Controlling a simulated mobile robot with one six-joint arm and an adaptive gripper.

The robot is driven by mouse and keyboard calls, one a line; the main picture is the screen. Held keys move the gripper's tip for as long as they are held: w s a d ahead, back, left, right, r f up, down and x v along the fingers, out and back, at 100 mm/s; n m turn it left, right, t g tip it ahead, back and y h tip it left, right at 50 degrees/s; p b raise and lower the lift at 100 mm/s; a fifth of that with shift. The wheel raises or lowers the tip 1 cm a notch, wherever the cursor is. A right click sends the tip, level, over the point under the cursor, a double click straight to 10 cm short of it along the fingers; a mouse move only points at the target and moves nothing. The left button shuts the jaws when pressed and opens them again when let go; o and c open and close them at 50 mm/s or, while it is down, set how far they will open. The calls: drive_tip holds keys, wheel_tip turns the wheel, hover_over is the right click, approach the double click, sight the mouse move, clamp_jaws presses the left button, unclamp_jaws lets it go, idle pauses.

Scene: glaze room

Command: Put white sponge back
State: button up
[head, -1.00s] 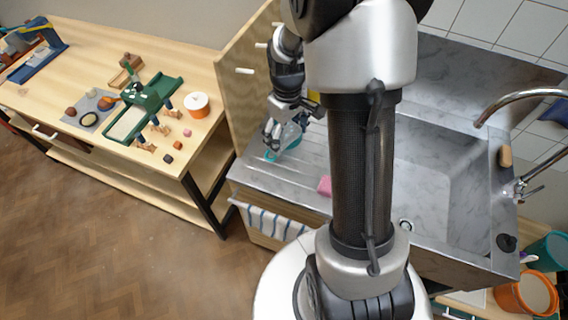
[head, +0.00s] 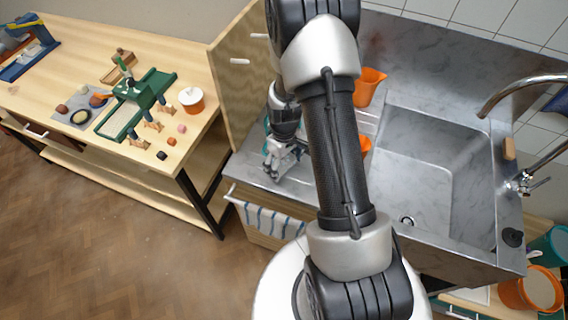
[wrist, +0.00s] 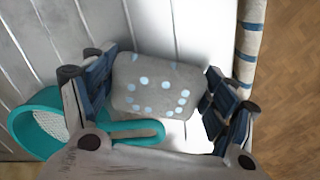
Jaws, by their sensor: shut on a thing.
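My gripper (head: 283,160) is low over the ridged drainboard (head: 262,182) left of the sink. In the wrist view, its two fingers (wrist: 158,98) are on either side of a pale grey-white block with light blue dots (wrist: 155,84), which I take for the white sponge, and are shut on it. In the head view the fingers hide the sponge. Whether it touches the drainboard, I cannot tell. A teal strainer (wrist: 40,122) lies just left of the gripper in the wrist view, its looped handle reaching under the sponge.
A striped towel (head: 268,220) hangs at the front edge. Orange jugs (head: 369,86) stand behind my arm. The sink basin (head: 430,160), tap (head: 520,90) and a tan block (head: 509,148) are to the right. A wooden panel (head: 238,75) bounds the drainboard on the left.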

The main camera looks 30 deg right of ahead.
drive_tip(key=shift+f, duration=0.15)
drive_tip(key=o, duration=1)
